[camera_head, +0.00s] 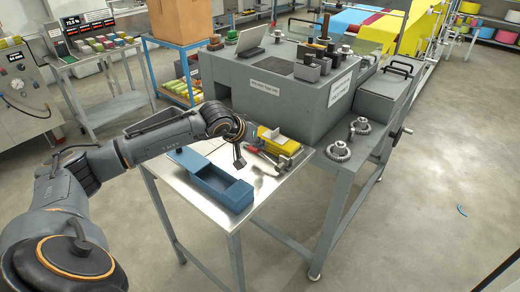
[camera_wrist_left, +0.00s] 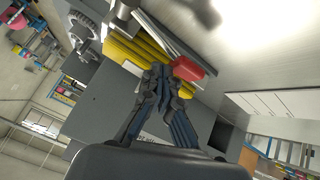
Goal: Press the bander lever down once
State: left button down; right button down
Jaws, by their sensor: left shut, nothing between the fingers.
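The bander stands at the back right corner of the steel table in the head view. Its yellow body (camera_head: 282,146) also shows in the wrist view (camera_wrist_left: 135,52), beside grey metal parts. The lever's red grip (camera_head: 253,150) points left from the bander; in the wrist view the red grip (camera_wrist_left: 188,69) lies just right of my fingertips. My left gripper (camera_head: 239,162) is shut and empty, close beside the grip. Its closed fingers (camera_wrist_left: 163,70) show in the wrist view; I cannot tell whether they touch the grip. My right gripper is not in view.
A blue open tray (camera_head: 207,179) lies on the steel table (camera_head: 180,165), in front of the bander. A large grey machine (camera_head: 255,85) stands behind the table. Round metal parts (camera_head: 338,151) lie on the grey bench at the right. The table's front right area is bare.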

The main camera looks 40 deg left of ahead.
pick_arm(q)
jog(key=shift+a+f+b, duration=0.2)
jog(key=shift+f+b, duration=0.35)
jog(key=shift+f, duration=0.1)
dwell(0.4)
jog(key=shift+r, duration=0.1)
dwell(0.5)
jog(key=shift+d+r+p, duration=0.2)
jog(key=shift+r+p, duration=0.2)
jog(key=shift+r, duration=0.3)
jog(key=shift+d+r+p, duration=0.2)
jog(key=shift+r+p, duration=0.2)
jog(key=shift+r, duration=0.25)
jog(key=shift+r, duration=0.15)
jog(key=r, duration=0.1)
jog(key=d+r+p, duration=0.1)
jog(key=r, duration=0.1)
jog(key=r+p, duration=0.1)
jog(key=shift+s+d+r, duration=0.1)
jog(key=shift+d+r, duration=0.15)
jog(key=shift+r, duration=0.05)
